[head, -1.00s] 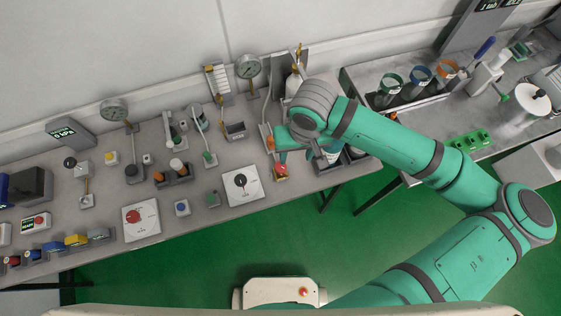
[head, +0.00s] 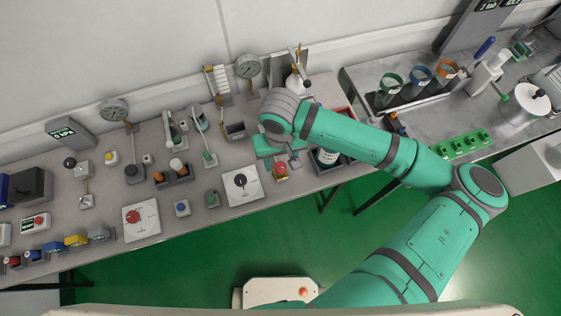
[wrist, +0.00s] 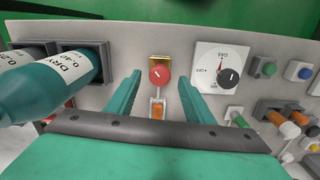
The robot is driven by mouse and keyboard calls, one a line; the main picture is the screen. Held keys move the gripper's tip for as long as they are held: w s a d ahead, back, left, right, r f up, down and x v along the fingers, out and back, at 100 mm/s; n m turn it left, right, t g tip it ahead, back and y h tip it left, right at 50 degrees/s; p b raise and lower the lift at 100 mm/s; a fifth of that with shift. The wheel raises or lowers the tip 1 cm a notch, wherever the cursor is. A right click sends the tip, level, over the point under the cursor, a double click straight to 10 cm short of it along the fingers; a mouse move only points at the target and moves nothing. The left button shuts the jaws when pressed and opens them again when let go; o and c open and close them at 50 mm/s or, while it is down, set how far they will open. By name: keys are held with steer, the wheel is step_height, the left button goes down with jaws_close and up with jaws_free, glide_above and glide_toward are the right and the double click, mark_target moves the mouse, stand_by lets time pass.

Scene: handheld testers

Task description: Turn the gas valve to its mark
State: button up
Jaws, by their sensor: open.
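The gas valve is a black knob with a white pointer line on a square white plate, right of bench middle in the head view (head: 241,180). The wrist view shows the gas valve (wrist: 229,77) at upper right, with "GAS" printed on its plate. The pointer is turned away from that word. My gripper (wrist: 160,78) is open and empty, its fingers spread to the left of the valve in the wrist view. In the head view my gripper (head: 278,158) hangs over the bench to the right of the plate, apart from the valve.
A red button on a yellow base (wrist: 159,72) and an orange rocker switch (wrist: 158,111) show between my fingers. Blue (head: 182,208) and green (head: 212,198) buttons sit left of the valve in the head view.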

steer(key=shift+f, duration=0.85)
steer(key=c, duration=1)
steer(key=shift+c, duration=0.2)
